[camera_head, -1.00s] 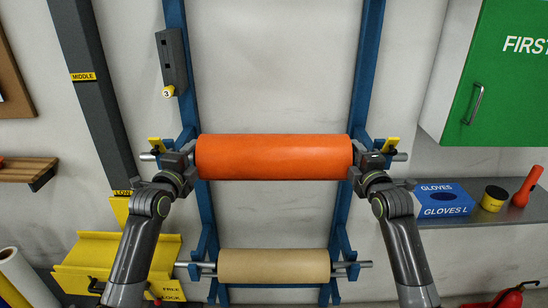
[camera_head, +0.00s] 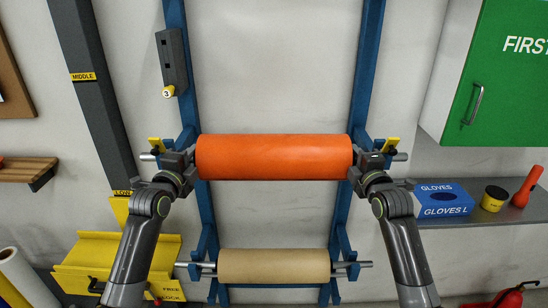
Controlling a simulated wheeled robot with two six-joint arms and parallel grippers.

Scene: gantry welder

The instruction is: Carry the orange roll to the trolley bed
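The orange roll (camera_head: 274,157) lies level on a grey bar across the blue rack, at its upper holders. Bar ends stick out past both sides of the rack. My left gripper (camera_head: 182,158) is at the bar just beside the roll's left end. My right gripper (camera_head: 366,160) is at the bar just beside the roll's right end. The fingers are small and dark against the bar and rack, so I cannot tell whether they are closed on it.
A tan roll (camera_head: 274,266) sits lower on the blue rack (camera_head: 364,78). Yellow latches (camera_head: 391,144) stand by the upper holders. Right are a green cabinet (camera_head: 502,85) and a shelf (camera_head: 480,217) with a glove box.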

